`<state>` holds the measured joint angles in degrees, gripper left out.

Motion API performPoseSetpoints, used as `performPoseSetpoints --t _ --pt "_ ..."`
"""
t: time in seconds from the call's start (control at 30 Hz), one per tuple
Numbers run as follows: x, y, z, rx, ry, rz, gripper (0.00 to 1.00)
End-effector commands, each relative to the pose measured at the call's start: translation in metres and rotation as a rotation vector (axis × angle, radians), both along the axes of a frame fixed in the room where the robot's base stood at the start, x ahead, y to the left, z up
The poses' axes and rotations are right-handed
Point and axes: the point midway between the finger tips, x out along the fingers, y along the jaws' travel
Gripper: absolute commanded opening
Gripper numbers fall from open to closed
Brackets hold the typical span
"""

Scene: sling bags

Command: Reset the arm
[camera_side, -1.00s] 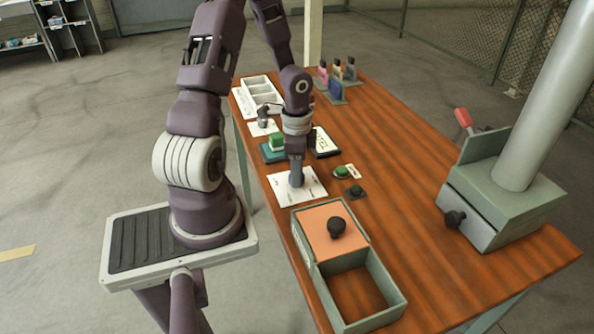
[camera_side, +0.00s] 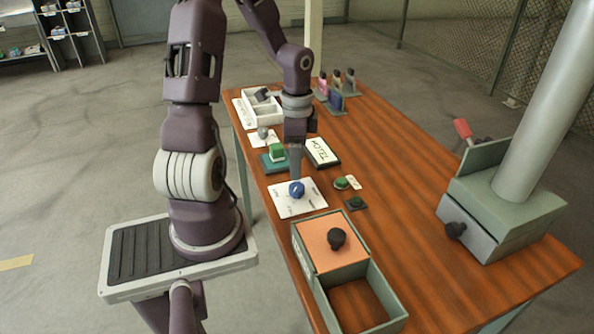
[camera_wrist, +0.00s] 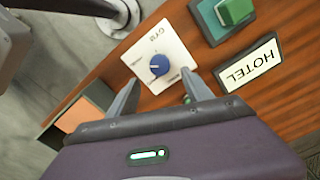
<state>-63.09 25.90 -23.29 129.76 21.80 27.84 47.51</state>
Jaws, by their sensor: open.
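My gripper (camera_side: 294,171) is over the near left part of the wooden table, just above a white card with a blue knob (camera_side: 297,188). In the wrist view the two grey fingers (camera_wrist: 158,91) are spread apart with nothing between them. The blue knob (camera_wrist: 159,64) shows clear beyond the fingertips, on its white plate (camera_wrist: 150,45). The arm is bent, reaching down from above.
A green button on a teal base (camera_side: 277,153) and a HOTEL sign (camera_side: 322,152) stand behind the knob. A box with an orange sliding lid (camera_side: 330,243) is in front. A drawer unit (camera_side: 500,200) stands at right. The table's middle is clear.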

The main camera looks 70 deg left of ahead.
Motion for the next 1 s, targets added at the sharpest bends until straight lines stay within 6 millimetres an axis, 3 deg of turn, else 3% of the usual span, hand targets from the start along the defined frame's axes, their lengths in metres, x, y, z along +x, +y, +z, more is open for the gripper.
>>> performPoseSetpoints --t 0.37,0.47,0.57,0.63,0.7,0.8,0.9,1.0 --pt "0.000 0.000 0.001 0.000 -0.001 0.000 0.59" --pt "0.003 -0.006 0.012 0.031 -0.001 0.009 0.59" --pt "0.008 -0.034 0.053 0.127 -0.031 0.065 0.59" --pt "0.007 -0.068 0.091 0.188 -0.100 0.138 0.59" --pt "-0.003 -0.106 0.125 0.201 -0.201 0.218 0.59" --pt "-0.027 -0.155 0.158 0.132 -0.344 0.318 0.59" --pt "-0.054 -0.188 0.177 0.017 -0.435 0.381 0.59" --pt "-0.072 -0.206 0.185 -0.073 -0.473 0.414 0.59"
